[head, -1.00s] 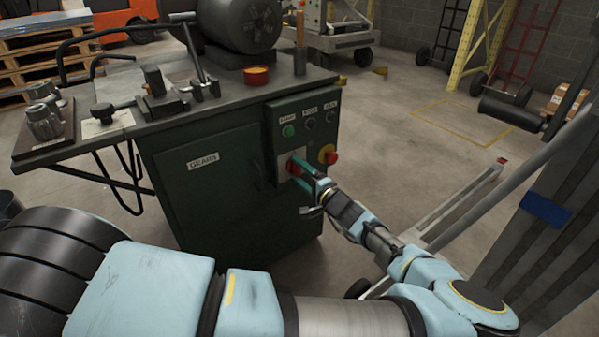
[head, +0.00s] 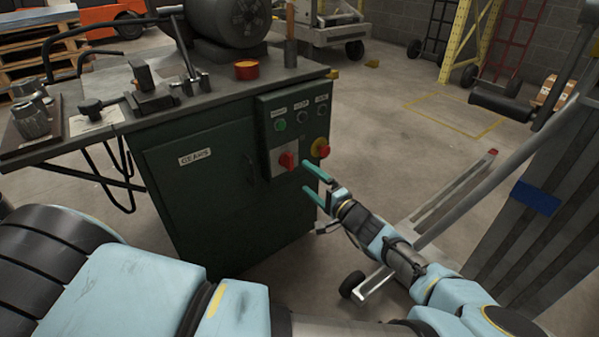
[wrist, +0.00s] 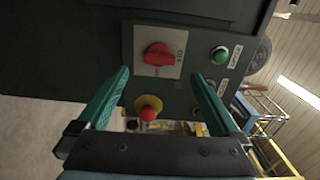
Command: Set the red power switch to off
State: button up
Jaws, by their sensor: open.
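The red power switch (head: 288,160) is a red rotary knob on a pale square plate, on the front of the dark green machine cabinet (head: 215,205). The wrist view shows the knob (wrist: 158,55) on its plate, with small lettering beside it too small to read surely. My gripper (head: 311,180) is open and empty, apart from the switch and to its right in the head view. In the wrist view the two teal fingers of my gripper (wrist: 158,78) are spread wide, with the knob ahead between them.
A red emergency button on a yellow collar (head: 320,148) sits right of the switch. A green button (head: 280,125) and dark knobs are above it. A wheeled cart frame (head: 440,215) stands at right. Open floor lies behind.

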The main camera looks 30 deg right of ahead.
jog(key=shift+s+d, duration=0.25)
jog(key=shift+s, duration=0.9)
jog(key=w+a+r+n+g+y, duration=0.15)
jog(key=a+n+g, duration=0.35)
jog(key=a+g, duration=0.65)
jog(key=w+a+r+n+g+y, duration=0.15)
jog(key=a+n+g, duration=0.4)
jog(key=a, duration=1.05)
jog(key=s+a+r+n+t+h, duration=0.1)
jog(key=s+a+r+n+h, duration=0.15)
jog(key=a+r, duration=0.45)
jog(key=s+a+r+n+h, duration=0.15)
jog(key=a+r+h, duration=0.25)
jog(key=r, duration=0.5)
notch_tip(320, 180, up, 20)
jog(key=p, duration=2)
jog(key=shift+w+r, duration=0.15)
jog(key=shift+w, duration=0.25)
